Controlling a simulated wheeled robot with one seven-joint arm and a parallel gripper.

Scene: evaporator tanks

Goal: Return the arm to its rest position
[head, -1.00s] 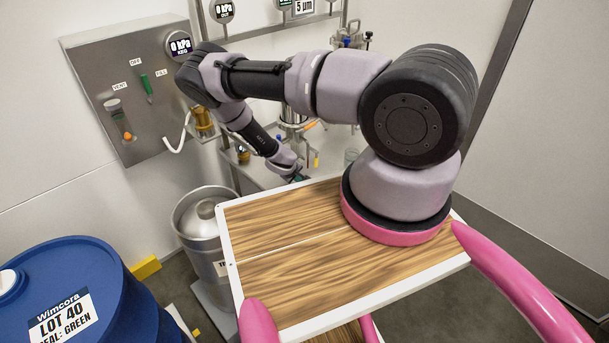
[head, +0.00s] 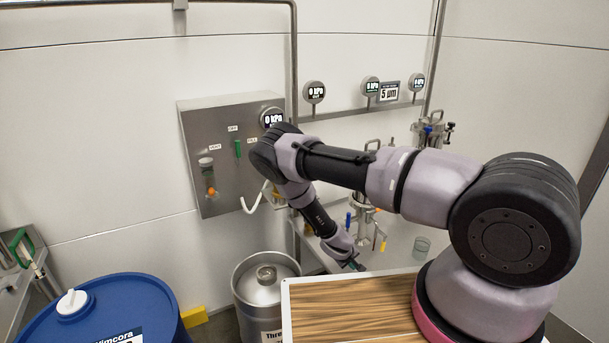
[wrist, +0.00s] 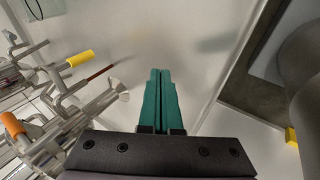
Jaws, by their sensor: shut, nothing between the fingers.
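My arm reaches out from its mount on my wood-topped base and bends at the elbow near the wall panel. Its forearm slopes down to my gripper (head: 354,265), which sits low just behind the wooden top's far edge. In the wrist view the green fingers of my gripper (wrist: 159,75) are pressed together with nothing between them. They point over a pale metal surface (wrist: 205,45), and I cannot tell how far above it they are.
A steel control panel (head: 222,185) hangs on the wall behind my elbow. A metal canister (head: 264,305) and a blue drum (head: 110,310) stand at lower left. Valves with a yellow handle (wrist: 79,59) and an orange handle (wrist: 12,125) lie left of my gripper.

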